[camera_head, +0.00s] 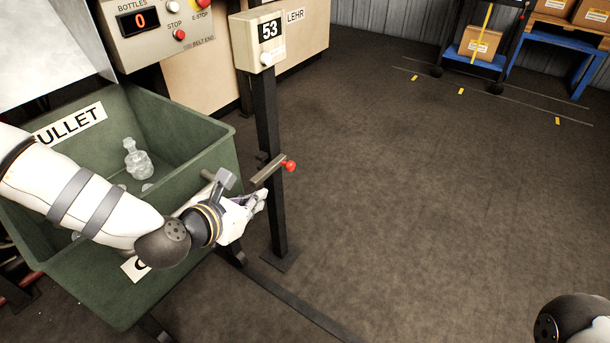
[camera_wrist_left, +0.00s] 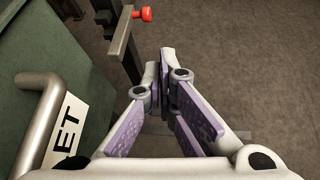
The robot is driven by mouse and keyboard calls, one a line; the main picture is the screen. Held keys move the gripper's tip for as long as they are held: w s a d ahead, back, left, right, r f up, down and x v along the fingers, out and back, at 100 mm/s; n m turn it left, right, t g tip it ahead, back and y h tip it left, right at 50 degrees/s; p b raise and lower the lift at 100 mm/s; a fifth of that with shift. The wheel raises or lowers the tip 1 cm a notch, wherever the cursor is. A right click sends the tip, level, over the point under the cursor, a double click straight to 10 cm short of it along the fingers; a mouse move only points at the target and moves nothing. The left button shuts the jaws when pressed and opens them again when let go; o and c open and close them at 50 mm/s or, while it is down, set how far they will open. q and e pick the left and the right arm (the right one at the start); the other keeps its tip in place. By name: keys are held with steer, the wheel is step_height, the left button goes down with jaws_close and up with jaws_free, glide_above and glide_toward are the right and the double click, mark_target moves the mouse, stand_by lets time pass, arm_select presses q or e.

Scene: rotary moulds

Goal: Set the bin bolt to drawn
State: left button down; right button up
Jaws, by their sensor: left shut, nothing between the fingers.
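The bolt shows as a grey metal bar (camera_head: 268,170) with a red knob (camera_head: 289,166) at its right end, on the dark post beside the green bin (camera_head: 190,265). In the left wrist view the red knob (camera_wrist_left: 146,14) is at the top, beyond the fingertips. My left gripper (camera_head: 264,197) is shut and empty, just below and to the left of the knob and apart from it. In the left wrist view its fingers (camera_wrist_left: 165,58) have their tips close together. I cannot tell how far the bolt is slid. My right gripper is out of view.
A clear glass bottle (camera_head: 138,160) stands in the bin. A grey pipe handle (camera_wrist_left: 42,120) on the bin is close to the left gripper. The post carries a box marked 53 (camera_head: 257,40). Open floor (camera_head: 430,190) lies to the right.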

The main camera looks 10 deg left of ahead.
mark_target(291, 168)
arm_select(q)
steer(key=shift+w+a+r+n+t, duration=0.25)
steer(key=shift+w+r+n, duration=0.15)
steer(key=shift+w, duration=0.25)
steer(key=shift+w+a+r+n+t, duration=0.1)
steer(key=shift+w+r+n+t, duration=0.2)
steer(key=shift+w, duration=0.3)
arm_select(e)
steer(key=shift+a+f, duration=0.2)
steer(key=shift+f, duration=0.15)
arm_select(q)
steer(key=b+x, duration=0.1)
steer(key=x, duration=0.3)
steer(key=b+x, duration=0.2)
steer(key=x, duration=0.3)
steer(key=b+x, duration=0.1)
steer(key=x, duration=0.3)
steer(key=shift+w+f+b, duration=0.15)
steer(key=shift+f+b, duration=0.15)
steer(key=shift+f, duration=0.15)
steer(key=shift+w, duration=0.25)
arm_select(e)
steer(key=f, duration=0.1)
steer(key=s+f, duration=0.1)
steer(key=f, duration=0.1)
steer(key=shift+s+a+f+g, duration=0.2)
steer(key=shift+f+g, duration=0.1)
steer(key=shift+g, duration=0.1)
